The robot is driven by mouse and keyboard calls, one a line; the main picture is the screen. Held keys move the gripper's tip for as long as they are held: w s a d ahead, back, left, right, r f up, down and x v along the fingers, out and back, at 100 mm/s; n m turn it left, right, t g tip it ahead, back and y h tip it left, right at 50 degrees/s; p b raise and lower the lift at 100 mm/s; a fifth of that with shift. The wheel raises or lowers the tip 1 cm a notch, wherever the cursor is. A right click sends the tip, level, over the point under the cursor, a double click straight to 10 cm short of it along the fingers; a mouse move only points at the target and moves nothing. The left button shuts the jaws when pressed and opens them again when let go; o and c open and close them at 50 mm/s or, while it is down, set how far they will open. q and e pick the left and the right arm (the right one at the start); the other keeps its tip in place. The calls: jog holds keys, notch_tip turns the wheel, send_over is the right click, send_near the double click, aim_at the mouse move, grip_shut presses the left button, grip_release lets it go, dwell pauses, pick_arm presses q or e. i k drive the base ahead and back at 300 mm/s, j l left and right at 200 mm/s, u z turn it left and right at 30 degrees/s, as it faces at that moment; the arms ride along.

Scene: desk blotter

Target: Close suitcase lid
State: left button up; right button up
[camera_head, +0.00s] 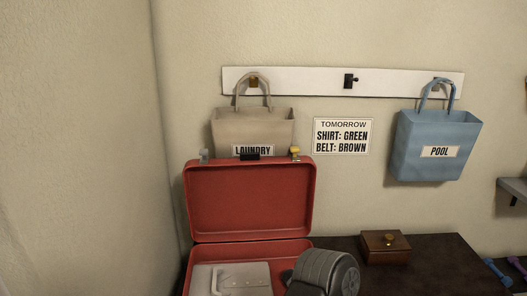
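A red suitcase stands on the dark desk, with its lid (250,200) open and raised nearly upright. A silver latch (204,155), a black handle (250,157) and a gold latch (295,152) show along the lid's top edge. The suitcase base (290,245) lies in front of the lid, and the picture's lower edge cuts it off. A pale grey flat thing (255,274) with a white handle-like piece lies in the base. A dark grey rounded part, which seems to be my arm, covers the base's right side. Neither gripper's fingers can be seen.
A brown wooden box (385,247) with a gold knob sits on the dark desk (440,265) to the right. A beige laundry bag (270,125) hangs behind the lid, and a blue pool bag (437,145) hangs at right. Dumbbells (497,272) lie far right.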

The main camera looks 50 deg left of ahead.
aim_at(249, 197)
jog(key=i+u, duration=0.15)
jog(key=i, duration=0.3)
jog(key=u, duration=2.05)
jog(key=k+u, duration=0.2)
jog(key=u, duration=0.2)
jog(key=k+j+u, duration=0.2)
jog(key=u, duration=0.25)
